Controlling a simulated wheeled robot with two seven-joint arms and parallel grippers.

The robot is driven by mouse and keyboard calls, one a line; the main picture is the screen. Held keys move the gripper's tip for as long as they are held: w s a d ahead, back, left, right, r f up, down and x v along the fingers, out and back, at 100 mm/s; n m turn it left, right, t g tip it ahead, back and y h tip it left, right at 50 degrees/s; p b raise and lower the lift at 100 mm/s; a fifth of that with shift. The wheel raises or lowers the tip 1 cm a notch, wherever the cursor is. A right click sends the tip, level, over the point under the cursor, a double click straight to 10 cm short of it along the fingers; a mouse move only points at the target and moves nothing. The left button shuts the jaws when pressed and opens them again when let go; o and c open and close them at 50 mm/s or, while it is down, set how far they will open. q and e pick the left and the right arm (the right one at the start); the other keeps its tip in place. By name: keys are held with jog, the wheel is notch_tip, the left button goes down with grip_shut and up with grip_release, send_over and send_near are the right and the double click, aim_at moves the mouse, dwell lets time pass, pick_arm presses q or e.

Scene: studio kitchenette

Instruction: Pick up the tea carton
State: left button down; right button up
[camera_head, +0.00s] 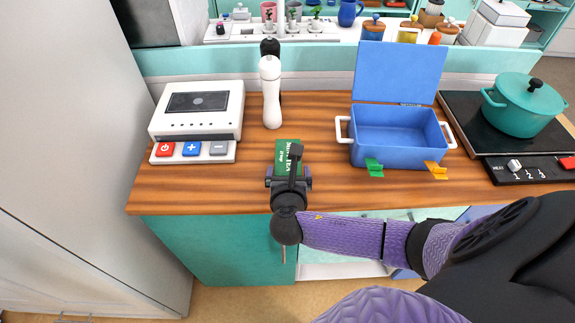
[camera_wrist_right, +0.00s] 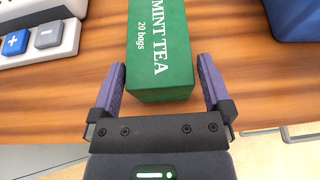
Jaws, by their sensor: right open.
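The tea carton is a green box with white "MINT TEA 20 bags" lettering. In the right wrist view the tea carton (camera_wrist_right: 160,45) lies on the counter with its near end between the two fingers. My right gripper (camera_wrist_right: 160,85) is open, one finger on each side of the carton, with small gaps showing. In the head view the carton (camera_head: 282,150) is partly hidden behind my right gripper (camera_head: 289,180), near the counter's front edge. My left gripper is not in view.
A white device with buttons (camera_head: 198,110) stands left. A white mill (camera_head: 270,92) stands behind the carton, with a dark one behind it. An open blue box (camera_head: 395,150) stands right, and a teal pot (camera_head: 524,105) farther right. The wooden counter (camera_head: 320,195) is clear around the carton.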

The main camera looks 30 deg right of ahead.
jog(key=b+x, duration=0.1)
jog(key=x, duration=0.2)
jog(key=shift+w+f, duration=0.15)
jog(key=shift+f, duration=0.1)
jog(key=c, duration=1)
